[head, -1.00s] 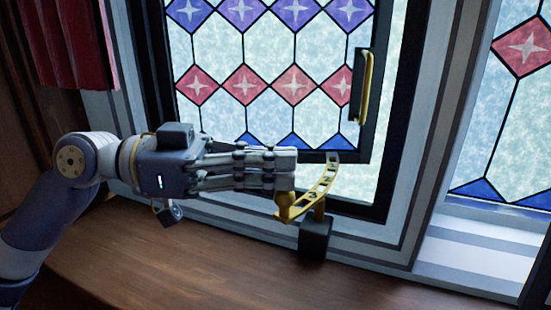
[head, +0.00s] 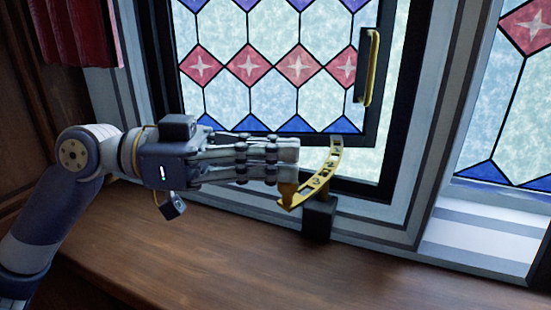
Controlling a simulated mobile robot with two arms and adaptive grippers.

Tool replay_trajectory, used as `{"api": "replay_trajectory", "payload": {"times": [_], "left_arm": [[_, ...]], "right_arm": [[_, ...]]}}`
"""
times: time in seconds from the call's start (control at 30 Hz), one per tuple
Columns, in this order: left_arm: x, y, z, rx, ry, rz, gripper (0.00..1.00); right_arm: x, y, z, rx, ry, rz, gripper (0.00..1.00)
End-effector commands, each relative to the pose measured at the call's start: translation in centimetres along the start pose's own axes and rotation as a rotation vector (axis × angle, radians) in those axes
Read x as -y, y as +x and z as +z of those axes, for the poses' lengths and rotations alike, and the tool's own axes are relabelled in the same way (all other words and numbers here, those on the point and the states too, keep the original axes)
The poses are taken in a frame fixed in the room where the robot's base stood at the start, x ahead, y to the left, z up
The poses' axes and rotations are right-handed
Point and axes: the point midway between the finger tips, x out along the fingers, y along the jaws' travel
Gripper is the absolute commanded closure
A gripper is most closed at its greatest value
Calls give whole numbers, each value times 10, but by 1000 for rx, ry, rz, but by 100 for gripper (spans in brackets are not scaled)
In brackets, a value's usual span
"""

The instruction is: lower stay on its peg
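The stay (head: 325,176) is a curved yellow bar with a row of holes. It runs from the bottom of the window sash down to a rounded knob end at my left gripper. My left gripper (head: 288,163) comes in from the left with its fingers close together at that knob end, shut on the stay. The knob shows just below the fingertips. The dark peg block (head: 318,219) stands at the window's foot under the stay. The stay covers most of its peg, so I cannot tell whether a hole sits over it. My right gripper is not in view.
The stained-glass sash (head: 272,100) has a dark frame and a brass handle (head: 368,68) on its right side. A wooden sill (head: 200,250) lies clear in front. A red curtain (head: 75,30) hangs at the upper left.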

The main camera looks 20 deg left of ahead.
Motion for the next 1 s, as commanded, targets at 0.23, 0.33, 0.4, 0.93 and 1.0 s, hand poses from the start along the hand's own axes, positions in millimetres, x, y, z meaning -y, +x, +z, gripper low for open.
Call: {"api": "replay_trajectory", "payload": {"times": [0.23, 0.33, 0.4, 0.93, 1.0], "left_arm": [[-2, 4, -4, 15, -6, 6, 100], [-1, 6, -16, 10, -4, 3, 100], [-1, 8, -25, 8, -4, 0, 100], [2, -43, -32, -2, 0, -13, 100], [2, -55, -33, -2, 0, -13, 100]], "right_arm": [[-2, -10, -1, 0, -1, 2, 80], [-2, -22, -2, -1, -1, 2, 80], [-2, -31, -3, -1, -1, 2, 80], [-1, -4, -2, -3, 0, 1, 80], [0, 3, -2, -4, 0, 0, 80]]}}
